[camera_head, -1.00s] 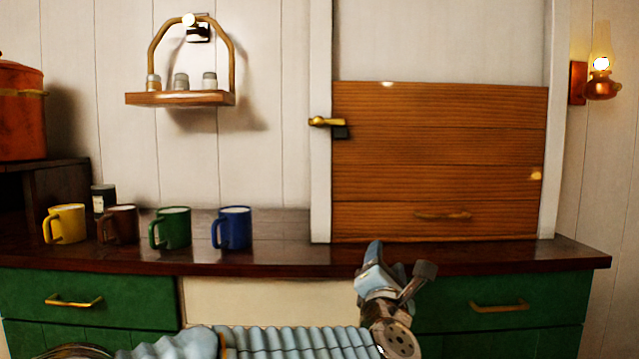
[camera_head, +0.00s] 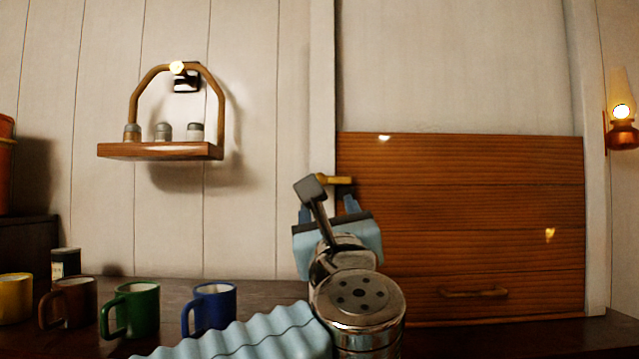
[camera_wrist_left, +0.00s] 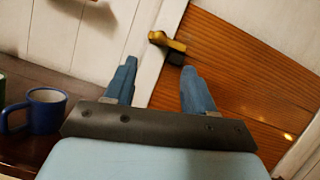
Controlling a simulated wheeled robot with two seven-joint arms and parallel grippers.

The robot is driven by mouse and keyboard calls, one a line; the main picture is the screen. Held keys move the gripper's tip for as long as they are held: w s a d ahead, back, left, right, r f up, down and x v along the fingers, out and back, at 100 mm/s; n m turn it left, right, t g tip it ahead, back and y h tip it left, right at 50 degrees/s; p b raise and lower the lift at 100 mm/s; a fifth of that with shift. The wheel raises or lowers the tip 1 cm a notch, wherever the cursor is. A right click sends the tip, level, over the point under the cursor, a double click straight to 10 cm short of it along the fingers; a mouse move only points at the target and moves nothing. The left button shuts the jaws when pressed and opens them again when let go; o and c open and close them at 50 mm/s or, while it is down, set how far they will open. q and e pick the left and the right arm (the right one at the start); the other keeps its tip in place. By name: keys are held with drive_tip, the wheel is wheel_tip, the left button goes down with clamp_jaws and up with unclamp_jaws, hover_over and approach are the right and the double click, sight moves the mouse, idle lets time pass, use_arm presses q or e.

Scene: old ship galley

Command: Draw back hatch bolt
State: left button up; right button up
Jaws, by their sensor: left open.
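The brass hatch bolt (camera_head: 338,180) is on the left edge of the wooden hatch (camera_head: 470,225), at the white frame post. Part of it is hidden behind my left arm in the head view. In the left wrist view the bolt (camera_wrist_left: 166,41) shows whole, with a dark block under its right end. My left gripper (camera_head: 327,207) is open and empty, just below and in front of the bolt. In the left wrist view its blue fingers (camera_wrist_left: 158,68) are spread, with the bolt beyond the tips and not between them. My right gripper is not in view.
Yellow, brown, green and blue mugs stand on the dark counter (camera_head: 175,290) to the left; the blue mug (camera_head: 214,308) is closest to my left arm. A hanging shelf (camera_head: 160,151) with small jars is at upper left. A lit lamp (camera_head: 621,125) is at far right.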

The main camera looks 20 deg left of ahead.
sight(320, 180)
use_arm(q)
drive_tip(key=p+x, duration=0.4)
drive_tip(key=x, duration=0.7)
drive_tip(key=shift+w+a+r, duration=0.15)
drive_tip(key=shift+w+r, duration=0.05)
drive_tip(key=shift+w, duration=0.15)
drive_tip(key=shift+w+a, duration=0.15)
drive_tip(key=shift+w, duration=0.3)
clamp_jaws()
